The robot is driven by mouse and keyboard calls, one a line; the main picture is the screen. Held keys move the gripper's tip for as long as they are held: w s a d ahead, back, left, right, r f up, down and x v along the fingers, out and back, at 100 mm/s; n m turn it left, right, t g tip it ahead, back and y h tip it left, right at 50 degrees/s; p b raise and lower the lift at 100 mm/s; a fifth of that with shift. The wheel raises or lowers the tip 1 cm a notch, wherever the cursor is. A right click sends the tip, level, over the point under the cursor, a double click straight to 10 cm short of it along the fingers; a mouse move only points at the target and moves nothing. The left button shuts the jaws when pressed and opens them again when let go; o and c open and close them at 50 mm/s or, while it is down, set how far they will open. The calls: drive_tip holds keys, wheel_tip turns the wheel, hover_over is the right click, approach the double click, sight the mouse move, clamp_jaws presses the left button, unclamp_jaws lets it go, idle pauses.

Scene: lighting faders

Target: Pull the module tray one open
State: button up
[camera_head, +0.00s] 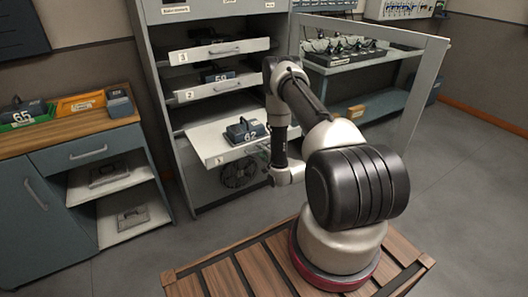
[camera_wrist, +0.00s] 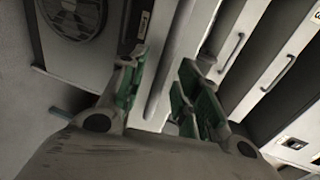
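Module tray one (camera_head: 207,148) is the lowest of the three pale trays in the grey cabinet. It stands well out of the cabinet, with a dark blue module marked 62 (camera_head: 245,130) on it. My gripper (camera_wrist: 162,88) is at the tray's front; in the head view my arm largely hides it. In the wrist view its green-padded fingers are apart, with a pale strip (camera_wrist: 172,60) between and beyond them, seemingly the tray's front. I cannot make out tray one's handle or any contact with it.
Trays three (camera_head: 222,50) and two (camera_head: 217,90) are above, with bar handles. A glass-panelled door (camera_head: 425,85) stands open at the right. A fan (camera_head: 240,173) sits below tray one. A blue side cabinet (camera_head: 85,155) is at the left. Grey floor lies clear before the cabinet.

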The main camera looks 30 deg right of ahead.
drive_tip(key=shift+s, duration=0.15)
drive_tip(key=v, duration=1.1)
drive_tip(key=shift+s, duration=0.35)
drive_tip(key=shift+r, duration=0.1)
